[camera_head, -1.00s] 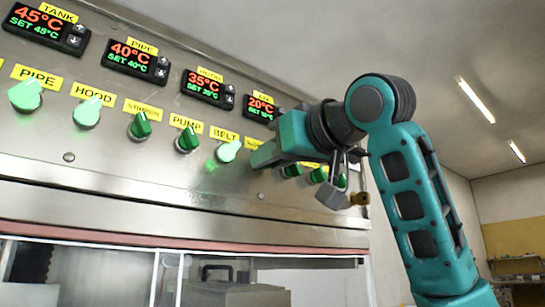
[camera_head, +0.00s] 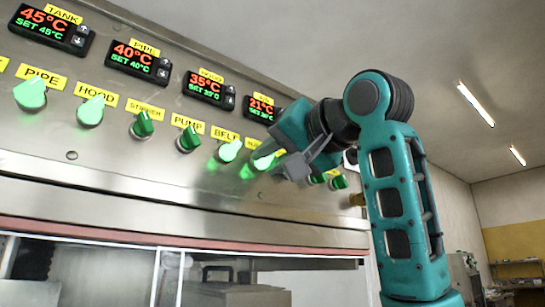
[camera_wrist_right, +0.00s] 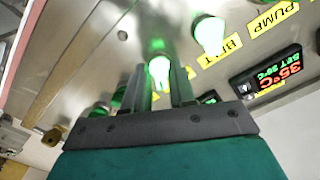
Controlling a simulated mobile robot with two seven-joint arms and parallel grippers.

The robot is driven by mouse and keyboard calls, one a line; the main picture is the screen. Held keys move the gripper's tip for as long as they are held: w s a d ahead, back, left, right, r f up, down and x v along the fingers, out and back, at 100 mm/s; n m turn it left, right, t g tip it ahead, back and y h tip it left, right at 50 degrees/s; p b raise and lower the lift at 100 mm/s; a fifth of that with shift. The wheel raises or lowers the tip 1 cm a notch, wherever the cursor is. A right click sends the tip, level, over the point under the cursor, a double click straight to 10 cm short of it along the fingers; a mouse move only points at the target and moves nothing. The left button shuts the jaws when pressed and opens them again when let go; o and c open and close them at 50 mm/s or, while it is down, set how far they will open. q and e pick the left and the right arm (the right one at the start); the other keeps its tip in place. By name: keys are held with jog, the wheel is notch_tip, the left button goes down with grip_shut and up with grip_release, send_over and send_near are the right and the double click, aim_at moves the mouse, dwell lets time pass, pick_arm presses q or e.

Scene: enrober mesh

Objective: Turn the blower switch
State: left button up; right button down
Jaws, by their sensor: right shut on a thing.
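The panel carries a row of green rotary switches. The switch right of BELT, a glowing green knob (camera_head: 264,160), sits under a partly covered yellow label (camera_head: 253,142) too small to read; its place in the row fits the blower switch. My right gripper (camera_head: 279,164) reaches it from the right and is shut on it, tilted against the panel. In the right wrist view the lit knob (camera_wrist_right: 159,70) shows between the two fingers (camera_wrist_right: 158,92). Part of the knob is hidden by the gripper. My left gripper is in no view.
The lit BELT knob (camera_head: 229,151) is close on the left; the dark PUMP knob (camera_head: 188,139) is further left. Dark green knobs (camera_head: 338,181) lie just right, partly behind my gripper. Temperature displays (camera_head: 208,88) run above. Open room lies right of the machine.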

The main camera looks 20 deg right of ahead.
dwell(0.4)
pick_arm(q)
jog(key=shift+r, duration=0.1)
pick_arm(e)
jog(key=c, duration=1.2)
grip_release()
jog(key=shift+o, duration=0.2)
jog(key=shift+s, duration=0.15)
jog(key=shift+s+d, duration=0.15)
jog(key=shift+s, duration=0.2)
pick_arm(q)
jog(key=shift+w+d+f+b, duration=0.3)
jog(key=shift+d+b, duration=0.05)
jog(key=shift+b, duration=0.6)
pick_arm(e)
jog(key=v, duration=1.2)
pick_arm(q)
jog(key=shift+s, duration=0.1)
pick_arm(e)
jog(key=shift+w, duration=0.1)
